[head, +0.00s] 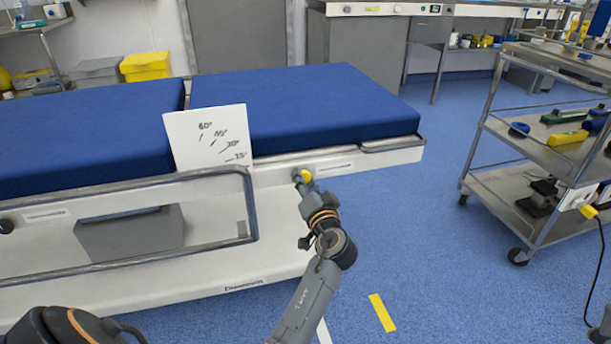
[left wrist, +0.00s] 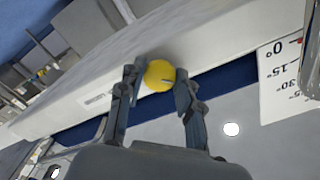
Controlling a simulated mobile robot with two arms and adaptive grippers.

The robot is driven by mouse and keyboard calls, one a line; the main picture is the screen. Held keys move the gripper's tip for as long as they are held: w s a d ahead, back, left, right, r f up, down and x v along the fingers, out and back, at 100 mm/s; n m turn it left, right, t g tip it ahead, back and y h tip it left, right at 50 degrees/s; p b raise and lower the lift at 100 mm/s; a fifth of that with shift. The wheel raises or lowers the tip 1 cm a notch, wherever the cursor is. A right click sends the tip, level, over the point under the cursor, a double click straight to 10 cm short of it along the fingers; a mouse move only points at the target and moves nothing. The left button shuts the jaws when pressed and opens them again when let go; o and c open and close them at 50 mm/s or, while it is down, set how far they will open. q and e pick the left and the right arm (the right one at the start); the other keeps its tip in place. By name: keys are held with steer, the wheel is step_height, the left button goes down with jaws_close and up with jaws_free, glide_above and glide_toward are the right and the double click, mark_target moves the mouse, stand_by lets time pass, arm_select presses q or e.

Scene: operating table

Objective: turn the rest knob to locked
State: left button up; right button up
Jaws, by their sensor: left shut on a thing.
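The yellow rest knob (head: 306,175) sits on the white side rail of the operating table, just right of the angle card. My left gripper (head: 303,180) is at the knob, its arm reaching up from the bottom of the head view. In the left wrist view the round knob (left wrist: 159,75) lies between the two fingers of my left gripper (left wrist: 158,88), which is shut on it. A short dark mark shows on the knob's face. I cannot read a locked label. My right gripper is not in view.
The white angle card (head: 208,138) stands against the blue-padded table (head: 300,105). A metal side rail (head: 130,185) runs along the left. A steel cart (head: 540,150) with tools stands at the right. Blue floor between cart and table is clear.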

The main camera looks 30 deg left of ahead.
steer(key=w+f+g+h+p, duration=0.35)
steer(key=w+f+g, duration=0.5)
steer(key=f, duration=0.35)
arm_select(q)
steer(key=shift+r+m+p, duration=0.15)
steer(key=shift+m+p, duration=1.4)
steer(key=shift+m, duration=3.15)
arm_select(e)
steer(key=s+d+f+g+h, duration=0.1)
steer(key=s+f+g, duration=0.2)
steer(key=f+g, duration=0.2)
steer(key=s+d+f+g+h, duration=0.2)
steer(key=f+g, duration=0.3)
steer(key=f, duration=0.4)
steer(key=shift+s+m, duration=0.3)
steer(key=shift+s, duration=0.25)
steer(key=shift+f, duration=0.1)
arm_select(q)
steer(key=o, duration=1.2)
steer(key=shift+c, duration=0.2)
